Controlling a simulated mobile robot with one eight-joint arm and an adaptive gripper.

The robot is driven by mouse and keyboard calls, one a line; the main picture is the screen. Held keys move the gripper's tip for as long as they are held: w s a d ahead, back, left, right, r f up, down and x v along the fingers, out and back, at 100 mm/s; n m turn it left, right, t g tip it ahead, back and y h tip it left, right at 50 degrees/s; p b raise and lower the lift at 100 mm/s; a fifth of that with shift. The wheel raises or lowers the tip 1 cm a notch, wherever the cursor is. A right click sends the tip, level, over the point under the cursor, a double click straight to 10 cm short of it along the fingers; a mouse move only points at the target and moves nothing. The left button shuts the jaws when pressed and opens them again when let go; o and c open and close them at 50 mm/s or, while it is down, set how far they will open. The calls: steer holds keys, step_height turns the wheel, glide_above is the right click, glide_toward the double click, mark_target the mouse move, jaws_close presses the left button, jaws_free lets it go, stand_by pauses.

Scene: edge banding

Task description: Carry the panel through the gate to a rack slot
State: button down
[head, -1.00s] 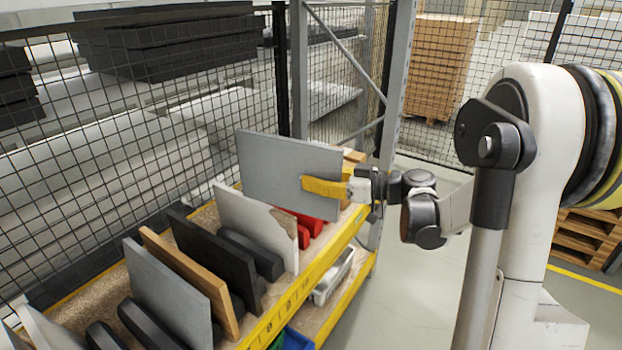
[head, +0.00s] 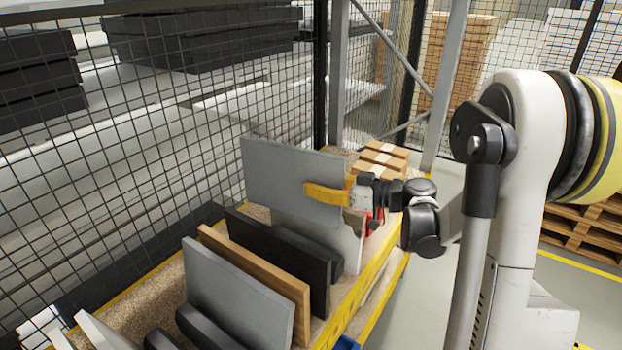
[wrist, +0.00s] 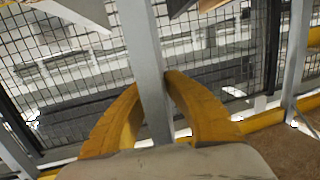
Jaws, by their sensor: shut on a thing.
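A grey panel (head: 285,180) is held upright by its near right edge above the rack shelf. My gripper (head: 322,194) is shut on it with yellow fingers. In the wrist view the panel (wrist: 145,50) stands edge-on between the two fingers (wrist: 155,95). The rack (head: 340,318) has a wood-chip shelf with a yellow front edge. Panels stand in its slots: a grey one (head: 238,290), an orange-brown one (head: 255,275), a black one (head: 290,265) and a white one (head: 345,250), partly hidden behind the held panel. I cannot tell a gate in these frames.
Black dividers (head: 205,325) stand between the slots. Cardboard boxes (head: 382,158) sit at the shelf's far end, beside a grey upright post (head: 445,85). A wire mesh fence (head: 120,190) runs behind the shelf. Clear floor (head: 420,300) lies right of the rack.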

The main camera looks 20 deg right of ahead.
mark_target(311, 219)
steer(key=f+b, duration=0.1)
steer(key=f, duration=0.2)
steer(key=f+b, duration=0.1)
steer(key=f, duration=0.1)
steer(key=f+b, duration=0.2)
steer(key=f, duration=0.1)
steer(key=shift+w+a+f, duration=0.1)
steer(key=shift+a+f, duration=0.15)
steer(key=shift+f, duration=0.05)
step_height(311, 219, down, 9)
steer(key=b, duration=0.7)
steer(key=shift+f, duration=0.1)
steer(key=c, duration=1.5)
jaws_free()
